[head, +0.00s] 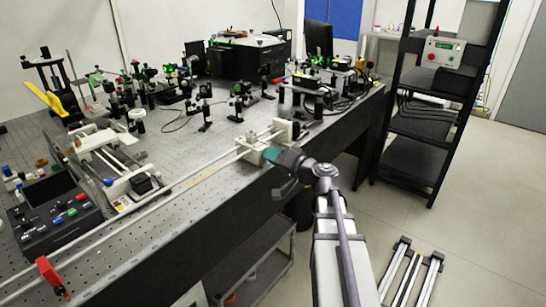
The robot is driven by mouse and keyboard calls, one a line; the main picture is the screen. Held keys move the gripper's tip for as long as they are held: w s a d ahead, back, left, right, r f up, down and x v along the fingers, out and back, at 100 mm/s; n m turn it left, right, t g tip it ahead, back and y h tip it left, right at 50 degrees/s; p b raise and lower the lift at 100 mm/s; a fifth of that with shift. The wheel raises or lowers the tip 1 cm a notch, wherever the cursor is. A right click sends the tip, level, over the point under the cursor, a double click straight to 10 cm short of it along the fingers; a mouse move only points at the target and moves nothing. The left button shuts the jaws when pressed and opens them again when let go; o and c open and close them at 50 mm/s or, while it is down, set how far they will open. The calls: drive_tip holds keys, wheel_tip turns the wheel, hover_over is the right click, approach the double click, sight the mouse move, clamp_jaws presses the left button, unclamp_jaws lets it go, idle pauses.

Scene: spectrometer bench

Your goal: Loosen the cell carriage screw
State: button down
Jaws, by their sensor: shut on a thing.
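The cell carriage (250,148) is a small off-white block on the pale rails along the front of the perforated bench. My gripper (270,155), with a teal part near its tip, is right at the carriage's front right side. It is shut at the spot where the carriage screw would be. The screw itself is hidden behind the gripper, so its turn cannot be seen.
A second off-white block (291,130) stands at the rail's far end. Optical mounts and cables crowd the bench behind. A control box with coloured knobs (55,215) and a red bracket (50,276) are at the left. A black shelf rack (418,130) stands at the right.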

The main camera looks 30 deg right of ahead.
drive_tip(key=n, duration=0.5)
drive_tip(key=shift+n, duration=0.4)
idle(0.3)
drive_tip(key=c, duration=1.4)
unclamp_jaws()
drive_tip(key=shift+o, duration=0.2)
drive_tip(key=v, duration=1)
drive_tip(key=shift+s, duration=0.4)
drive_tip(key=shift+d, duration=0.15)
